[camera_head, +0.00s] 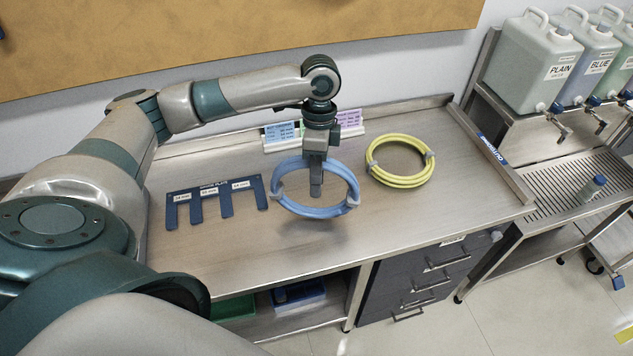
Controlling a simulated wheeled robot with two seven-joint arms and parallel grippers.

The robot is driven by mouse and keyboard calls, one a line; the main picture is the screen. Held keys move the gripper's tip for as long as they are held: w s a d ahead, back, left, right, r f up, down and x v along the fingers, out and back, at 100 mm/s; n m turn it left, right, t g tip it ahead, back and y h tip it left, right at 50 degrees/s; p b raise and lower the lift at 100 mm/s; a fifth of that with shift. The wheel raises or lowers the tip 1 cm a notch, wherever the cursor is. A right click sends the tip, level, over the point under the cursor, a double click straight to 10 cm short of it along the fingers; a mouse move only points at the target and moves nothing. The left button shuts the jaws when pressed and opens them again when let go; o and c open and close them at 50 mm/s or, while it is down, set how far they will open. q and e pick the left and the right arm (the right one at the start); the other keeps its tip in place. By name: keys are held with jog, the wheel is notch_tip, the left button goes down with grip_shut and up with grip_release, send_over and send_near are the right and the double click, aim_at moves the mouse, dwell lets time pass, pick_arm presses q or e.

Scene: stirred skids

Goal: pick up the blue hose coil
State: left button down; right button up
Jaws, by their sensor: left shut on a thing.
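The blue hose coil (311,213) is a ring of light blue hose with pale ties at its left and right. It is over the middle of the steel bench (258,252), with its far side raised and a shadow beneath. My left gripper (316,188) comes down from above at the coil's far side and is shut on it. The fingers partly hide the hose there. I cannot tell whether the near side touches the bench. My right gripper is not in view.
A yellow hose coil (400,182) lies right of the blue one. A dark blue slotted plate (215,189) lies left. Label cards (281,133) stand behind. Jugs (541,58) stand on a rack at far right. The bench front is clear.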

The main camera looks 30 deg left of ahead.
pick_arm(q)
jog(key=r, duration=0.1)
jog(key=r+b, duration=0.1)
jog(key=r, duration=0.1)
jog(key=shift+w+d+r+b, duration=0.15)
jog(key=shift+w+d+b, duration=0.15)
jog(key=shift+w+d, duration=0.05)
jog(key=w+d+r+b, duration=0.3)
jog(key=w+d+r, duration=0.3)
jog(key=w+d, duration=0.1)
jog(key=shift+w+d+r, duration=0.3)
jog(key=shift+w+r, duration=0.05)
jog(key=shift+r, duration=0.05)
jog(key=shift+s+f, duration=0.1)
dwell(0.6)
